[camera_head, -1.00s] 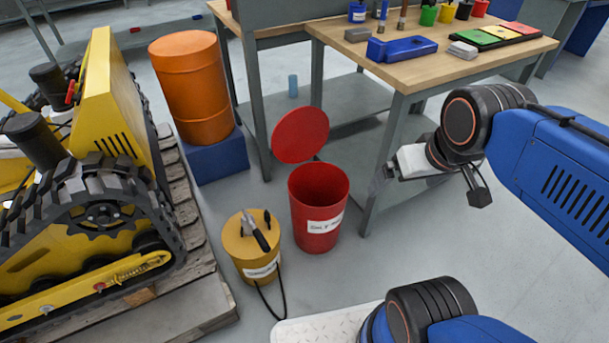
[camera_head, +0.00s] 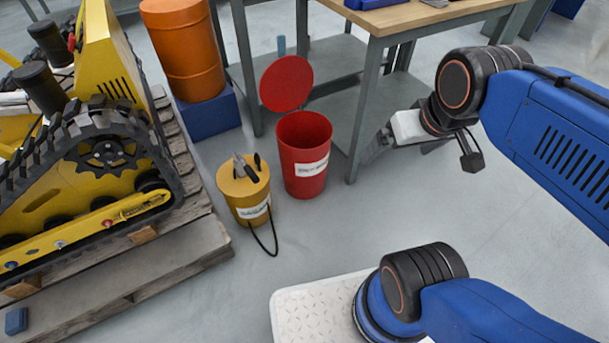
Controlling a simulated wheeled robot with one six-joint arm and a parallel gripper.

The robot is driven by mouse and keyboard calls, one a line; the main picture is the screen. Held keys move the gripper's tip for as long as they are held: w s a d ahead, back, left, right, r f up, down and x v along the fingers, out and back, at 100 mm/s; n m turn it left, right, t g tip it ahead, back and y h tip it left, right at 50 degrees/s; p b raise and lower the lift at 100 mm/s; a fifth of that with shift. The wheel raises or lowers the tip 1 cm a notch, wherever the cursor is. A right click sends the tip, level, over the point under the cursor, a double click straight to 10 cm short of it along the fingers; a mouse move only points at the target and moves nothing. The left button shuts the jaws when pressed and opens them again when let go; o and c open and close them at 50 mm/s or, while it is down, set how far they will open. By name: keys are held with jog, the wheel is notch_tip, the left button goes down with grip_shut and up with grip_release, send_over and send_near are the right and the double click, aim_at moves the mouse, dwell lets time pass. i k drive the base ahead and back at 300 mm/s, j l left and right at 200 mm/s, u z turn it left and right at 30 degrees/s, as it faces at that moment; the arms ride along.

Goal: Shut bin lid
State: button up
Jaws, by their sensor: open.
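A red bin (camera_head: 304,165) with a white label stands on the floor in the middle of the head view. Its round red lid (camera_head: 287,83) is raised, tilted up at the bin's back left rim, so the bin's mouth is open. My gripper (camera_head: 376,148) is to the right of the bin, apart from bin and lid, by the workbench's front leg. It is open, and nothing shows between its fingers, though they are small and partly blend with the bench behind.
A yellow can (camera_head: 246,200) with a tool on top and a black hose stands left of the bin. A workbench (camera_head: 400,17) is behind at right. An orange drum (camera_head: 186,52) on a blue block is behind left. A yellow tracked machine (camera_head: 70,170) on a pallet fills the left. Floor in front is clear.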

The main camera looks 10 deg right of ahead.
aim_at(287, 81)
jog(key=i+u, duration=0.1)
jog(key=i, duration=0.5)
jog(key=i+l+u, duration=0.1)
jog(key=i, duration=0.5)
jog(key=l, duration=0.1)
